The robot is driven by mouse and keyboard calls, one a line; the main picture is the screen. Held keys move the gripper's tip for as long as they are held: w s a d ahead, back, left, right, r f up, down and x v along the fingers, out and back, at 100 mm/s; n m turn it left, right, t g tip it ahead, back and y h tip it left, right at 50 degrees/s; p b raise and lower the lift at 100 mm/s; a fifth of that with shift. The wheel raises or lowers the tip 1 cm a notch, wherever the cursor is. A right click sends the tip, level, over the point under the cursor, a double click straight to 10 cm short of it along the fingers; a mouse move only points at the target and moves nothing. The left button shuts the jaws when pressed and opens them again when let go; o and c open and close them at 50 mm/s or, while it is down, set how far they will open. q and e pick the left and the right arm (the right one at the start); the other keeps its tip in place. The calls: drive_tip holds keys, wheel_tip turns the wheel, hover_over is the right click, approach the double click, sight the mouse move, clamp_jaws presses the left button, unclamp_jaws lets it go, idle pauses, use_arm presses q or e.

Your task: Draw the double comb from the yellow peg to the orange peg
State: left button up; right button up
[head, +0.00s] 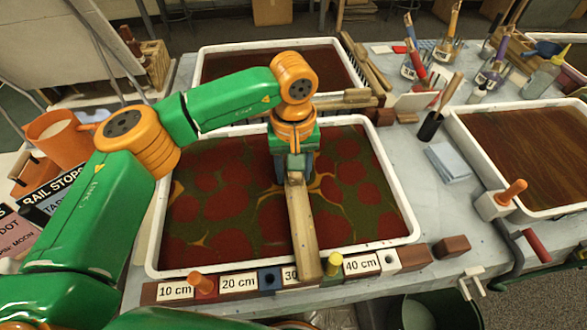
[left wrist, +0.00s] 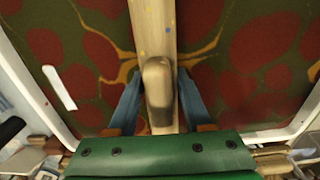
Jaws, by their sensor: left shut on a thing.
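The double comb (head: 303,235) is a long wooden bar lying front to back over the near middle white tray (head: 158,225). My left gripper (head: 296,172) is shut on its grip; the grip also shows between the blue fingers in the left wrist view (left wrist: 157,85). The comb's near end reaches the front rail, just left of the yellow peg (head: 333,264); I cannot tell whether they touch. The orange peg (head: 203,284) stands farther left on the rail. The bath shows red spots on dark green with yellow veins. The comb's teeth are hidden. My right gripper is out of view.
The front rail (head: 232,283) carries labels from 10 to 40 cm. Another white tray (head: 205,65) stands behind, and a brown-filled one (head: 470,135) on the right. A blue cloth (head: 448,162) and a brush pot (head: 430,127) lie between trays. An orange pitcher (head: 58,135) stands left.

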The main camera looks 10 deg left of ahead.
sight(269, 187)
use_arm(q)
drive_tip(key=a, duration=0.2)
drive_tip(key=s+a+b, duration=0.1)
drive_tip(key=a, duration=0.2)
drive_tip(key=shift+s+f, duration=0.2)
drive_tip(key=shift+s+a+r, duration=0.1)
drive_tip(key=shift+s+a, duration=0.1)
drive_tip(key=shift+a, duration=0.45)
drive_tip(key=shift+s+a+b, duration=0.3)
drive_tip(key=shift+a+b, duration=0.05)
drive_tip(key=shift+a, duration=0.7)
drive_tip(key=shift+s+a+b, duration=0.3)
drive_tip(key=shift+a, duration=0.75)
drive_tip(key=shift+s+a+b, duration=0.3)
drive_tip(key=shift+a+b, duration=0.05)
drive_tip(key=shift+a, duration=0.7)
drive_tip(key=shift+r, duration=0.1)
wheel_tip(269, 187, up, 10)
drive_tip(key=p, duration=0.8)
